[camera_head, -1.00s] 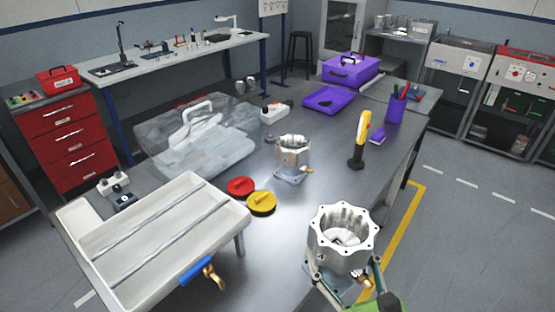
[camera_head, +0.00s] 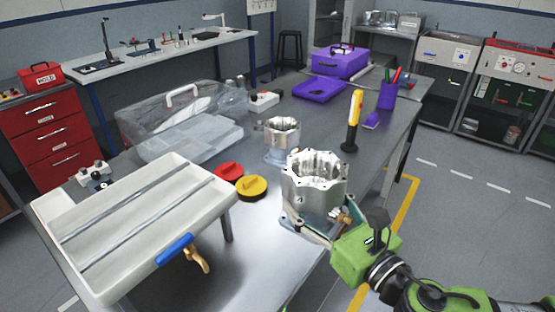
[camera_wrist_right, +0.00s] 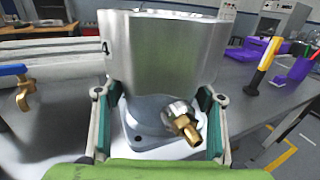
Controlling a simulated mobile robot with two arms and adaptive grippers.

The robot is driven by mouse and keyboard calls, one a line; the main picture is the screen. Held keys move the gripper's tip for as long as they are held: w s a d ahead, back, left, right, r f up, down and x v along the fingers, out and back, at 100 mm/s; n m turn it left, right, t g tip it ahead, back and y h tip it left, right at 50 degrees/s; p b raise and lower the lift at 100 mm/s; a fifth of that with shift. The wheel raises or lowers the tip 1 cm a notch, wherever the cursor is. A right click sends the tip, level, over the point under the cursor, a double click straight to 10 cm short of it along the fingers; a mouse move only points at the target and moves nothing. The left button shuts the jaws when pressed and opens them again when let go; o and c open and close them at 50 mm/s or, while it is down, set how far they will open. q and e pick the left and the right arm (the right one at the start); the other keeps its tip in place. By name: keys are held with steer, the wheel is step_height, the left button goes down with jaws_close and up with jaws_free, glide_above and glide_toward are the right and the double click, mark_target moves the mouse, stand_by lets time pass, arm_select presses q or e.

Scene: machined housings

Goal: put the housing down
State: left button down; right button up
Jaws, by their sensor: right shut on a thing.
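My right gripper (camera_head: 309,228) is shut on a silver machined housing (camera_head: 314,185) with a scalloped rim, a square base flange and a brass fitting. The housing is upright, at the right front part of the grey workbench (camera_head: 268,285). In the right wrist view the housing (camera_wrist_right: 160,60) stands between the two fingers (camera_wrist_right: 158,122), which are on either side of its base. I cannot tell whether its base touches the bench. A second similar housing (camera_head: 282,138) stands upright on the bench behind it. My left gripper is not in view.
A white tray (camera_head: 135,262) with two rods and a blue-handled brass tap stands at the left. Red (camera_head: 228,171) and yellow (camera_head: 252,188) knobbed discs lie near it. A clear case (camera_head: 150,118), a yellow-black tool (camera_head: 353,120) and purple boxes (camera_head: 340,62) stand farther back. Bare bench lies in front of the discs.

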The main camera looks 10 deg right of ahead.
steer(key=w+f, duration=0.3)
steer(key=w, duration=0.1)
steer(key=w+a+f, duration=0.1)
steer(key=w+f, duration=0.2)
steer(key=w, duration=0.2)
steer(key=w+f, duration=0.3)
steer(key=w, duration=0.1)
steer(key=shift+w+a+b, duration=0.15)
steer(key=shift+b, duration=0.25)
steer(key=shift+w+f+b, duration=0.2)
steer(key=shift+f+b, duration=0.2)
steer(key=shift+f, duration=1.35)
steer(key=o, duration=1.6)
steer(key=shift+s+f, duration=0.1)
steer(key=shift+f, duration=0.25)
steer(key=o, duration=0.4)
steer(key=shift+o, duration=0.2)
steer(key=shift+r, duration=0.1)
steer(key=shift+r, duration=0.1)
